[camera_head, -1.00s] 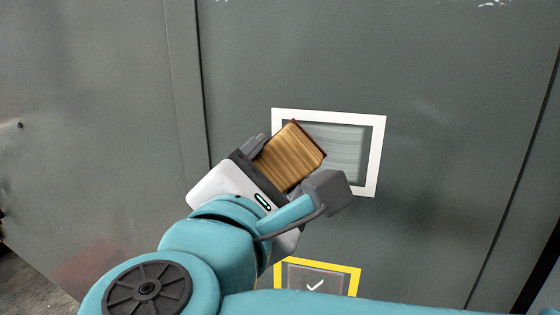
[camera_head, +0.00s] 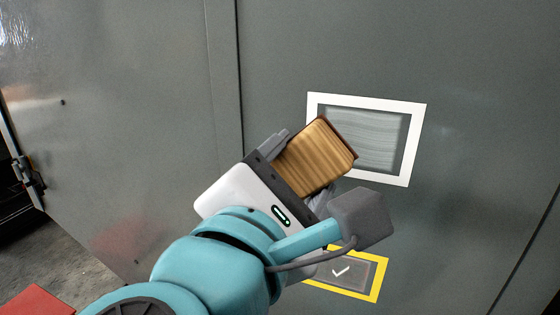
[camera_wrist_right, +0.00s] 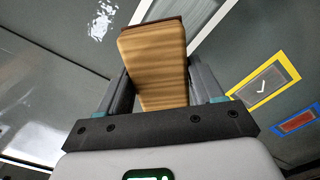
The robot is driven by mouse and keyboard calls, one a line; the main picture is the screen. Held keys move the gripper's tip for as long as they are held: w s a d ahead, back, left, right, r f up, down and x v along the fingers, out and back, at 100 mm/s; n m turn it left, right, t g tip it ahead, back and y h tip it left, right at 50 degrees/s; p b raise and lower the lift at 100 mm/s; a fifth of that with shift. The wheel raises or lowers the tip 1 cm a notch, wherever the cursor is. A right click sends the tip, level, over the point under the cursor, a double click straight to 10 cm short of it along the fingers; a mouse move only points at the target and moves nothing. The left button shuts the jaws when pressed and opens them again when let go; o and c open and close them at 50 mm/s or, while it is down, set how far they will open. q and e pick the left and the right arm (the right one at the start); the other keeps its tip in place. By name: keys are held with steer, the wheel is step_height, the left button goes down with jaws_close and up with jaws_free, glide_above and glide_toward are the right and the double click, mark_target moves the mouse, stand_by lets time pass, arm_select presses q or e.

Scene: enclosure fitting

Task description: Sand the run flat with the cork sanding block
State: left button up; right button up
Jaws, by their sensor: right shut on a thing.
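My right gripper (camera_head: 297,160) is shut on the cork sanding block (camera_head: 318,157), a striped light-brown block with a dark reddish-brown layer on its far face. The block also shows between both fingers in the right wrist view (camera_wrist_right: 155,62). In the head view it overlaps the lower left of a white frame (camera_head: 414,142) on the grey enclosure. Inside the frame is a lighter grey, streaked patch (camera_head: 365,135); its lower left is hidden by the block. I cannot tell whether the block touches the surface. No distinct raised run is visible. My left gripper is not in view.
A yellow-framed panel with a white tick (camera_head: 377,283) lies below the white frame, partly behind my right arm. The right wrist view also shows a blue-edged red frame (camera_wrist_right: 297,122). A red object (camera_head: 36,301) is at the lower left on the floor.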

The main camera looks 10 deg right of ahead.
steer(key=shift+w, duration=0.15)
steer(key=shift+w+d+r, duration=0.15)
steer(key=shift+d, duration=0.05)
steer(key=w, duration=0.1)
steer(key=w+d+r+p, duration=0.1)
steer(key=w+d+p, duration=0.1)
steer(key=shift+w+d+r, duration=0.15)
steer(key=shift+w+d, duration=0.1)
steer(key=shift+w, duration=0.1)
steer(key=shift+w+d+r, duration=0.1)
steer(key=shift+w+d, duration=0.3)
steer(key=shift+w, duration=0.2)
steer(key=shift+p+x, duration=0.35)
steer(key=shift+x, duration=0.8)
steer(key=shift+d, duration=0.1)
